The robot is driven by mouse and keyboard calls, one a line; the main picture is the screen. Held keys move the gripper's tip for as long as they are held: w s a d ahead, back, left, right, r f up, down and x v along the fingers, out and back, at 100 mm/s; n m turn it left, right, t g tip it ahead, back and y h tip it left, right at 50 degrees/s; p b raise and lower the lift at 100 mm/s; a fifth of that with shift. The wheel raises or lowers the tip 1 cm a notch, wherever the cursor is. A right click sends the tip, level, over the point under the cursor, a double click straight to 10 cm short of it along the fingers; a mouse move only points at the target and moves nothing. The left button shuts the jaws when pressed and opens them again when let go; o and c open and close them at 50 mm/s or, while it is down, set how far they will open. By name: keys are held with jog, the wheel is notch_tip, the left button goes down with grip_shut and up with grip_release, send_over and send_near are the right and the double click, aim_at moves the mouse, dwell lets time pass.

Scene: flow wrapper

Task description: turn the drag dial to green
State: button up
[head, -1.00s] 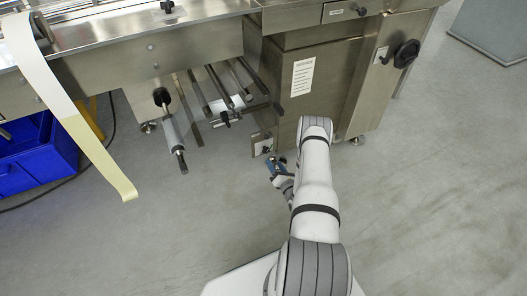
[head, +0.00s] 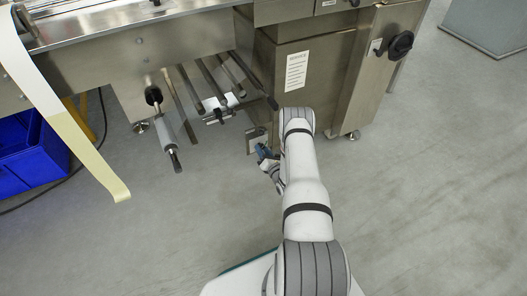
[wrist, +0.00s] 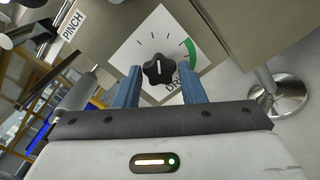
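The drag dial is a black lobed knob (wrist: 158,72) on a white square plate (wrist: 139,42) in the wrist view. Its white pointer line points about straight up in the picture, between tick marks. A green arc (wrist: 191,52) lies to the right of the knob. The plate's lettering begins "DR"; the rest is hidden behind a finger. My gripper (wrist: 160,75) is open, with one blue finger left and one right of the knob and a gap on each side. I cannot tell how deep the fingertips reach. In the head view my gripper (head: 265,154) is close to the plate (head: 252,134).
A "PINCH" label (wrist: 74,27) sits upper left in the wrist view. Metal rods (head: 205,88) and a roller (head: 168,130) jut out left of my gripper. A steel cabinet (head: 320,85) stands behind, with a black handwheel (head: 401,44).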

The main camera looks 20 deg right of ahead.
jog(key=c, duration=0.6)
jog(key=shift+o, duration=0.2)
jog(key=shift+d, duration=0.1)
jog(key=shift+m, duration=0.3)
jog(key=m+b, duration=0.1)
jog(key=m, duration=1)
jog(key=shift+m, duration=2.2)
